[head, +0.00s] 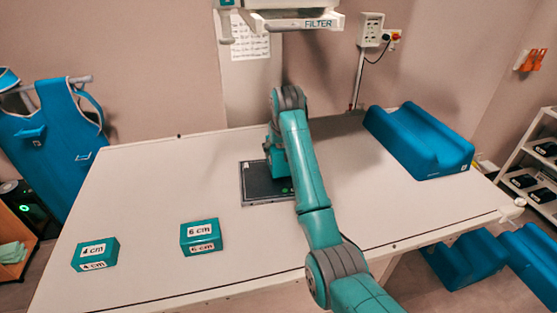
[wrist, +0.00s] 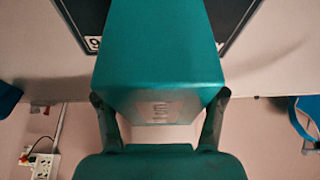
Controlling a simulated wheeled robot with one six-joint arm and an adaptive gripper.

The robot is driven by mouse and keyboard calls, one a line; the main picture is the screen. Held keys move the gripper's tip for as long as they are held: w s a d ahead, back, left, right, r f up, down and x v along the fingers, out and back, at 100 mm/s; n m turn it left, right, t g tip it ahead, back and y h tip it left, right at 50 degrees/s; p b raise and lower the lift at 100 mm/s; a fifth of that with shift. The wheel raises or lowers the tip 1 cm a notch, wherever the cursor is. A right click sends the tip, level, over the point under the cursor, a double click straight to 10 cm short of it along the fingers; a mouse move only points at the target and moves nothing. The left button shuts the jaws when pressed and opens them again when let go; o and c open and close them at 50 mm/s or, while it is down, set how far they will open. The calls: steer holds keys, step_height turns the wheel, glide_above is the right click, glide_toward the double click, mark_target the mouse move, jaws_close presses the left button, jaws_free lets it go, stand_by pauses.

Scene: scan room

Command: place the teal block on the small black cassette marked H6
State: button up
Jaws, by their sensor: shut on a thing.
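A teal block (wrist: 160,45) fills the middle of the wrist view, with a pale label on its near face too blurred to read. My gripper (wrist: 160,95) is shut on it, one dark finger at each side. A black cassette (head: 257,198) lies flat on the table in the head view, partly covered by my arm. Its dark surface (wrist: 242,12) also shows behind the block in the wrist view, with a white label cut off by the block. I cannot tell whether block and cassette touch.
Two other teal blocks, marked 4 cm (head: 97,254) and 6 cm (head: 201,237), stand on the table (head: 150,190) at front left. A blue grooved cushion (head: 418,142) lies at back right. A detector unit marked FILTER (head: 300,24) hangs above the back edge.

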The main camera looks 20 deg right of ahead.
steer(key=shift+f, duration=1.75)
steer(key=shift+f, duration=0.1)
steer(key=o, duration=1.8)
steer(key=shift+f, duration=0.1)
steer(key=shift+c, duration=0.2)
steer(key=v, duration=1.1)
steer(key=shift+r, duration=0.2)
steer(key=shift+s+r, duration=0.25)
steer(key=shift+r, duration=0.15)
steer(key=shift+s, duration=0.1)
